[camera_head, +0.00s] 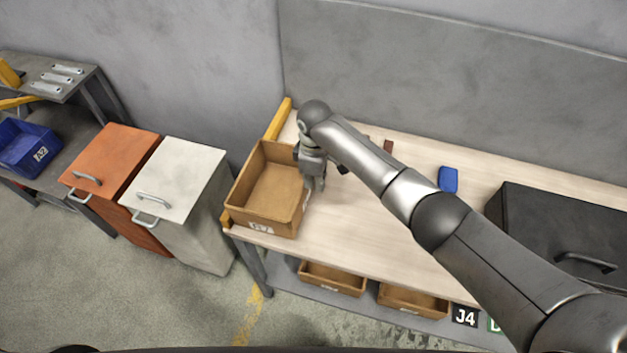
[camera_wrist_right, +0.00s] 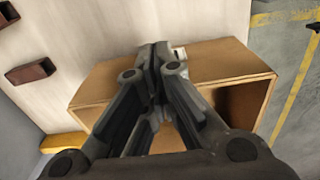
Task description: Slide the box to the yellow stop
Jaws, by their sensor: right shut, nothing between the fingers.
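The box (camera_head: 243,206) is a brown open-topped bin with a white label on its front, standing upright at the left end of the light wooden tabletop. It also shows in the right wrist view (camera_wrist_right: 235,77). The yellow stop (camera_head: 278,119) runs along the table's left edge; the box hides its middle. In the right wrist view an end of the stop (camera_wrist_right: 62,143) shows beside the box. The box's left side lies along the stop, and I see no clear gap. My right gripper (camera_head: 318,186) is shut and empty, fingers down at the box's right wall. My left gripper is out of view.
A blue item (camera_head: 448,179) and a small dark red piece (camera_head: 388,146) lie on the tabletop (camera_head: 350,236). A black case (camera_head: 560,230) stands to the right. White (camera_head: 185,175) and orange (camera_head: 120,165) cabinets stand left of the table. The tabletop's middle is mostly clear.

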